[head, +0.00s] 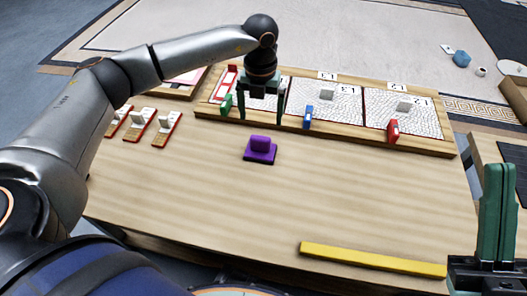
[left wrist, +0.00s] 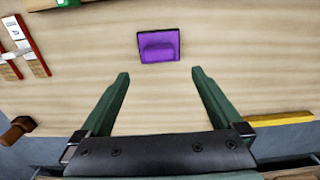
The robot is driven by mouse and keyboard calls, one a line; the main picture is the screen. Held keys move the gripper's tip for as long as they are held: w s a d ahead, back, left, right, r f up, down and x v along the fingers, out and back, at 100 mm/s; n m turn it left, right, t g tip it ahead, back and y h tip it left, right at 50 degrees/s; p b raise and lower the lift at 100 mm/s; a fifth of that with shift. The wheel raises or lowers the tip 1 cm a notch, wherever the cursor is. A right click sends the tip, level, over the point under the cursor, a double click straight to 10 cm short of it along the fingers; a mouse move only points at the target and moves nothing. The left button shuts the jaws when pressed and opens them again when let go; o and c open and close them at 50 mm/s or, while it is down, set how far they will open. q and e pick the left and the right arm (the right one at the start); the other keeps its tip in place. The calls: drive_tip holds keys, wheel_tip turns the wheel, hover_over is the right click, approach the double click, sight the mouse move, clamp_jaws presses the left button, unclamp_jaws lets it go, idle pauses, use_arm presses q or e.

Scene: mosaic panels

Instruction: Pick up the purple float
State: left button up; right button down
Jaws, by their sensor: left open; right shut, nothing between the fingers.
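The purple float (head: 260,149) is a flat plate with a raised purple grip on top. It lies on the wooden table in the head view, in front of the row of panels. In the left wrist view the float (left wrist: 159,46) lies beyond the fingertips, roughly centred between them. My left gripper (head: 261,117) is open and empty, pointing down above the table near the panels; its two green fingers also show in the left wrist view (left wrist: 158,75). My right gripper (head: 499,168) is shut and empty at the lower right of the head view.
A wooden rack (head: 330,132) with white mosaic panels runs along the table's back, with green, blue (head: 308,117) and red (head: 393,131) handled tools at its front. Small red-edged trays (head: 140,124) lie at the left. A yellow bar (head: 372,260) lies along the front edge.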

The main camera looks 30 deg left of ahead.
sight(260, 137)
use_arm(q)
wheel_tip(260, 137, down, 6)
drive_tip(key=shift+f+b, duration=0.1)
drive_tip(key=shift+b, duration=0.65)
wheel_tip(260, 137, down, 5)
drive_tip(key=shift+a+f+b, duration=0.1)
drive_tip(key=shift+a+b, duration=0.05)
drive_tip(key=shift+b, duration=0.95)
drive_tip(key=shift+w, duration=0.1)
drive_tip(key=c, duration=1.5)
use_arm(e)
drive_tip(key=shift+m, duration=0.3)
wheel_tip(260, 137, down, 4)
drive_tip(key=shift+w+a+f, duration=0.1)
drive_tip(key=shift+w+a, duration=0.05)
